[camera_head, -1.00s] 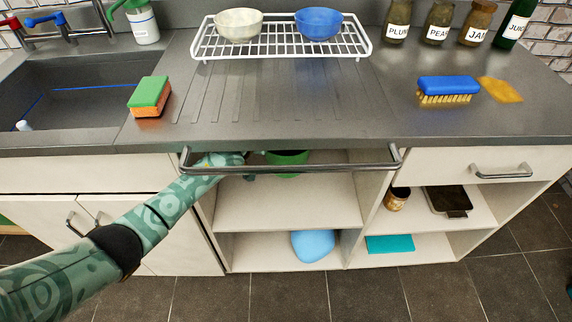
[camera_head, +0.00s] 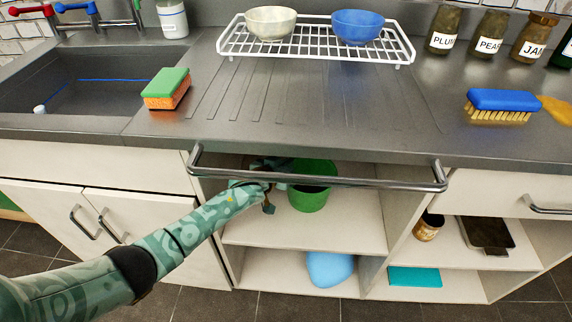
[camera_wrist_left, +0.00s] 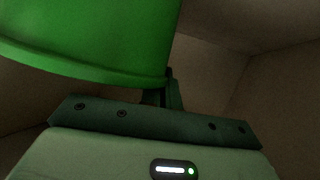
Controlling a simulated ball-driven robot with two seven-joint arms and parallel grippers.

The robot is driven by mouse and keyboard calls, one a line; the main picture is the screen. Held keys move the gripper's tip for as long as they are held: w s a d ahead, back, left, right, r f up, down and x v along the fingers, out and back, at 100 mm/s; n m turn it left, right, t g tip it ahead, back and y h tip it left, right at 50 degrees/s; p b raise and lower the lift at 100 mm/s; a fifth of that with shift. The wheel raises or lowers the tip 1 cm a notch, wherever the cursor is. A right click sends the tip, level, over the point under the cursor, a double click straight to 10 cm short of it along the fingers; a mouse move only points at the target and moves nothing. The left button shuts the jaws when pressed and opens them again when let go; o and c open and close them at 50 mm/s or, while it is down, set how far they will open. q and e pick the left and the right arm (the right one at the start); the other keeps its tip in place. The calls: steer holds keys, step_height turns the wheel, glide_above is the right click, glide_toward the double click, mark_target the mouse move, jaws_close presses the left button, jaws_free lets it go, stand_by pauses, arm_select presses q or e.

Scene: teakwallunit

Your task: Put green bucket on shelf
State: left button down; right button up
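The green bucket (camera_head: 313,190) is upright in the open compartment under the counter, at the level of the upper shelf (camera_head: 345,230). The metal bar crosses in front of its upper part. My left gripper (camera_head: 274,190) reaches into the compartment at the bucket's left side, partly behind the bar. In the left wrist view the bucket (camera_wrist_left: 95,40) fills the upper left, very close to the gripper (camera_wrist_left: 163,95). One dark finger shows by the bucket's lower edge. The bucket hides the rest, so its opening and any grip are unclear. My right gripper is out of view.
The metal bar (camera_head: 320,180) runs across the compartment front, above my forearm. A blue rounded object (camera_head: 329,268) and a teal item (camera_head: 415,277) lie on the lower level. A jar (camera_head: 428,227) and a dark tray (camera_head: 487,235) stand right of the divider. The shelf's front is clear.

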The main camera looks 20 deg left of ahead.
arm_select(q)
steer(key=c, duration=1.6)
jaws_free()
steer(key=shift+c, duration=0.2)
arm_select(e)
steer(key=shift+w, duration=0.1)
arm_select(q)
steer(key=p+v, duration=0.7)
steer(key=v, duration=0.5)
steer(key=shift+p, duration=0.3)
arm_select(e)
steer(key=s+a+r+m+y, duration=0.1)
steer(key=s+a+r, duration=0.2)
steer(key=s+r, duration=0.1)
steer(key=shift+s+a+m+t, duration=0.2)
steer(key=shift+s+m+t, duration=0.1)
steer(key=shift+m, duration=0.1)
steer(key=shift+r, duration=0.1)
